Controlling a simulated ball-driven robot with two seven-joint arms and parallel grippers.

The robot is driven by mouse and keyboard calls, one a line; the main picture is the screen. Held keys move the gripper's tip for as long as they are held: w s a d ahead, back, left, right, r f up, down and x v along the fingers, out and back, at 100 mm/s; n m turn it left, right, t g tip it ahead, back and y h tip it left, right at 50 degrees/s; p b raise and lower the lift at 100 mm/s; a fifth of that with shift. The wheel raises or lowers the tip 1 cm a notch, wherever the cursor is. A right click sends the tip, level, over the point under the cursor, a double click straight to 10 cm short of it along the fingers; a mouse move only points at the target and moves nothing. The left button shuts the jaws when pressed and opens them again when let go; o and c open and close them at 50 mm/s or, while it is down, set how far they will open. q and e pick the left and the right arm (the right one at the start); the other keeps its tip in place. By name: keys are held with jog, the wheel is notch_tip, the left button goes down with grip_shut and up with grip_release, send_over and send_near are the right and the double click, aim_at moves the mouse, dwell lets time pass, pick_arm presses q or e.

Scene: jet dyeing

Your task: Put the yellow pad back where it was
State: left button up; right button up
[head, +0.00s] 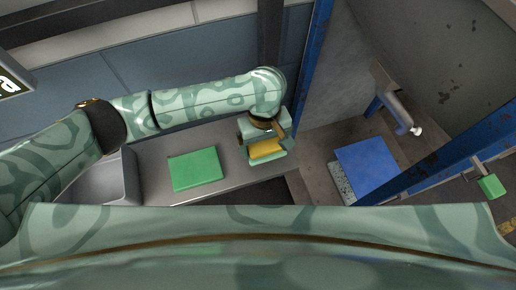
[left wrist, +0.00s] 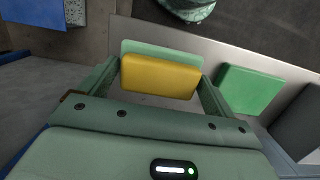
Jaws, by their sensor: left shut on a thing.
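The yellow pad (head: 265,149) is held in my left gripper (head: 266,152), which is shut on it above the right part of the grey bench. In the left wrist view the yellow pad (left wrist: 160,78) sits between the fingers, with a pale green plate behind it. A green pad (head: 195,169) lies flat on the bench to the left of the gripper, and it also shows in the left wrist view (left wrist: 250,90). A blue pad (head: 367,165) lies farther right on a speckled block (head: 342,184). My right gripper is not in view.
The grey bench (head: 150,157) has bare room between the green pad and the gripper. A grey basin (head: 104,182) is at its left end. A blue post (head: 313,55) rises just right of my left gripper.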

aim_at(258, 148)
pick_arm(q)
jog(key=shift+w+a+f, duration=0.3)
jog(key=shift+w+f, duration=0.05)
jog(key=shift+f, duration=0.25)
jog(key=f+b, duration=0.2)
jog(key=f, duration=0.1)
jog(key=w+a+f+b, duration=0.1)
jog(key=f, duration=0.1)
jog(key=shift+a, duration=0.1)
jog(key=shift+r, duration=0.1)
jog(key=shift+c, duration=0.3)
jog(key=o, duration=0.7)
jog(key=shift+c, duration=0.2)
